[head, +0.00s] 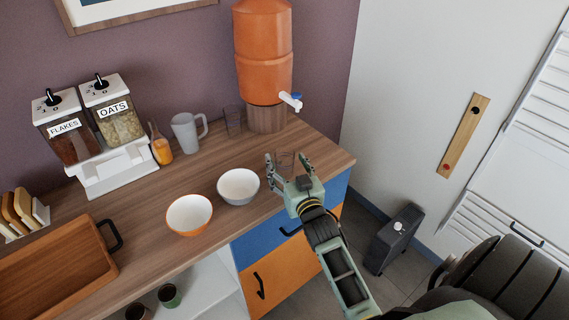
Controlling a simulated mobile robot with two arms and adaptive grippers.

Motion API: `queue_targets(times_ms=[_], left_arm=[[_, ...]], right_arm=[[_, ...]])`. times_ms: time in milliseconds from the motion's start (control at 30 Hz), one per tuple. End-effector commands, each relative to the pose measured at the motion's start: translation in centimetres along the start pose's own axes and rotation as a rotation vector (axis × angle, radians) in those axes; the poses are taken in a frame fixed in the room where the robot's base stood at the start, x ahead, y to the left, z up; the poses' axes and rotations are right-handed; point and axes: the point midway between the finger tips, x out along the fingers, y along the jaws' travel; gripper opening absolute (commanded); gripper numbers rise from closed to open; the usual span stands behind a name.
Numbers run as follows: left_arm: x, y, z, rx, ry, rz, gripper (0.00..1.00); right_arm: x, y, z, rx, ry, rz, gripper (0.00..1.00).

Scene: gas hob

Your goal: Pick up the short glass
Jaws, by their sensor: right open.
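The short glass (285,158) is a small clear tumbler near the right end of the wooden counter. My right gripper (286,164) is open, and its two fingers show on either side of the glass in the picture. Whether either finger touches it cannot be told. The lower part of the glass is partly hidden by the gripper. A taller clear glass (233,120) stands farther back, beside the water dispenser. My left gripper is not in view.
A white bowl (238,186) and an orange bowl (190,214) stand left of my right gripper. The orange dispenser (264,55) with its tap, a frosted jug (186,132), an orange bottle (160,146) and cereal dispensers (110,165) line the back. A wooden tray (60,268) lies at left.

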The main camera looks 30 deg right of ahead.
Motion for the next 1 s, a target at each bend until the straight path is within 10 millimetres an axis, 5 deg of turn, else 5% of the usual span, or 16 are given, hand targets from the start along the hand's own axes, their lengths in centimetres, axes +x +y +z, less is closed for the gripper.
queue_targets(times_ms=[133,433,1000], left_arm=[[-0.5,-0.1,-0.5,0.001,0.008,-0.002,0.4],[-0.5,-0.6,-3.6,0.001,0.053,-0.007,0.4],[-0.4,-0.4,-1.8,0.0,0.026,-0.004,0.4]], right_arm=[[2.0,0.0,-0.1,0.0,0.0,0.001,0.68],[2.4,0.0,0.0,0.0,-0.001,0.001,0.68],[2.3,0.0,0.0,0.0,-0.001,0.001,0.19]])
